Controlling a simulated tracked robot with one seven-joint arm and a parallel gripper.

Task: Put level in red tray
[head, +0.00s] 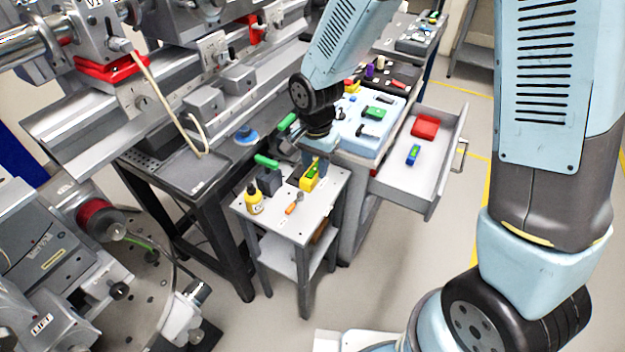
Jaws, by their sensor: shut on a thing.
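A yellow block-shaped tool with a dark top, which looks like the level (308,184), is at the right rear of the small grey side table. My gripper (314,168) comes down over it from above and is shut on it. The fingertips are small and partly hidden by the wrist. Whether the level still touches the tabletop is hard to tell. A small red item, which may be the red tray (425,126), lies in the open drawer to the right. Its inside is too small to make out.
The side table (278,226) also holds a yellow bottle (253,200), a green-handled tool (267,161) and an orange piece (294,205). The open drawer (398,176) also holds a blue-green item (413,154). A cluttered workbench top and beamline rail stand close by.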

